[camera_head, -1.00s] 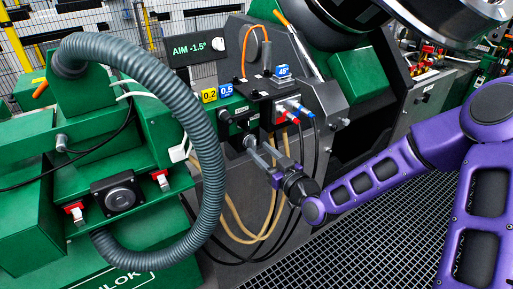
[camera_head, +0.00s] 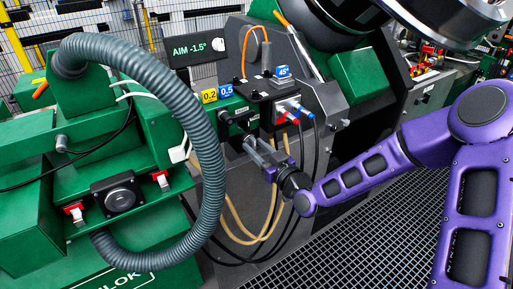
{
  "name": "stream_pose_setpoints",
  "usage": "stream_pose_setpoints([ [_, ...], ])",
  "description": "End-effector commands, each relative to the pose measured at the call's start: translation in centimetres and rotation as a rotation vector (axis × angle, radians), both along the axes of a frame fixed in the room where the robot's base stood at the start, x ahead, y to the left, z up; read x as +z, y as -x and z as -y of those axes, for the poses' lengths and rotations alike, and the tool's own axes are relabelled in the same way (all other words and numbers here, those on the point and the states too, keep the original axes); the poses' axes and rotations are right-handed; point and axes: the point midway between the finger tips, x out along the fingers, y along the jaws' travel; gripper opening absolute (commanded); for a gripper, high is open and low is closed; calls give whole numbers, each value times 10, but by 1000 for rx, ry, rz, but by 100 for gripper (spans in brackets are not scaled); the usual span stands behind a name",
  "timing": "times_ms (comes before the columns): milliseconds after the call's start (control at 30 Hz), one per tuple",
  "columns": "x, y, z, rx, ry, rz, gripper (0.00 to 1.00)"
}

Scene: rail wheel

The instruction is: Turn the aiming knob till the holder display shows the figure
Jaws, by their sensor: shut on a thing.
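The holder display (camera_head: 196,47) is a dark panel at the upper middle and reads "AIM -1.5°". My gripper (camera_head: 252,146) reaches in from the right to the front of the green holder block (camera_head: 235,107), low on its face. It is shut on the aiming knob, which is mostly hidden between the fingers. A dark round knob (camera_head: 224,116) sits just above and left of my fingertips. A blue "45°" tag (camera_head: 283,71) stands on top of the holder.
Yellow "0.2" (camera_head: 209,95) and blue "0.5" (camera_head: 226,90) tags sit on the holder. A thick grey hose (camera_head: 213,170) arches at the left. Tan and black cables hang beside my gripper. Grating floor (camera_head: 350,235) lies open below my arm.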

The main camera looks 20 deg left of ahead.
Motion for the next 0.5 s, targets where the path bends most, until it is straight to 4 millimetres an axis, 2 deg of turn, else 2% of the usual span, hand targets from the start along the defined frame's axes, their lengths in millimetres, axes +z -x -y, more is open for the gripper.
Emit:
stream_pose_setpoints([
  [267, -1, 0, 0, -1, -43, -52, 0],
  [500, -1, 0, 1, -1, -151, -177, 0],
])
